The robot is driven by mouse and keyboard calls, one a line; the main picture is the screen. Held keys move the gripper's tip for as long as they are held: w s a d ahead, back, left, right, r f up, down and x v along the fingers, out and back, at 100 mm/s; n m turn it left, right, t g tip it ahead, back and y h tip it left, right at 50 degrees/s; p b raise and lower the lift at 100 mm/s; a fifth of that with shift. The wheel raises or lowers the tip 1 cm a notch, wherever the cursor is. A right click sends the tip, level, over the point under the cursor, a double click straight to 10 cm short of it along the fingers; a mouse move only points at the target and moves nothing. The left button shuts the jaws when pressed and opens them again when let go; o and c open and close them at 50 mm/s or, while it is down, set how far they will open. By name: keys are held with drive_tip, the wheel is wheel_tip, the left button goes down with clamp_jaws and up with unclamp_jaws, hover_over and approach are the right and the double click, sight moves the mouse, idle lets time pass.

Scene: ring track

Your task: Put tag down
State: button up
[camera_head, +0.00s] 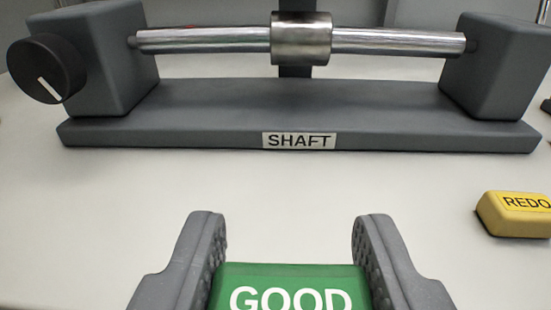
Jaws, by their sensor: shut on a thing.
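A green tag (292,274) with white letters reading GOOD is at the bottom middle of the head camera view, its lower part cut off by the frame edge. My gripper (291,222) is shut on the green tag, with one grey ridged finger on each side of it. The fingertips reach past the tag's far edge. Whether the tag touches the pale surface below cannot be told. A yellow tag (517,214) reading REDO lies on the surface at the right, apart from my gripper.
A grey stand labelled SHAFT (300,115) spans the back, holding a shiny horizontal rod (205,40) with a metal collar (301,38). A black knob (47,69) is on its left block. The pale surface (290,185) between the stand and my gripper is clear.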

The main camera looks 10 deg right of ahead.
drive_tip(key=b, duration=0.2)
hover_over(280, 215)
drive_tip(key=shift+f, duration=0.35)
wheel_tip(280, 215, down, 4)
drive_tip(key=shift+r+b, duration=0.1)
drive_tip(key=shift+b, duration=0.8)
drive_tip(key=o, duration=0.9)
drive_tip(key=shift+r, duration=0.1)
drive_tip(key=shift+o, duration=0.2)
drive_tip(key=p+v, duration=0.2)
drive_tip(key=v, duration=0.7)
drive_tip(key=shift+r+p, duration=0.1)
drive_tip(key=shift+p, duration=0.25)
drive_tip(key=shift+b+v, duration=1)
drive_tip(key=shift+v, duration=0.4)
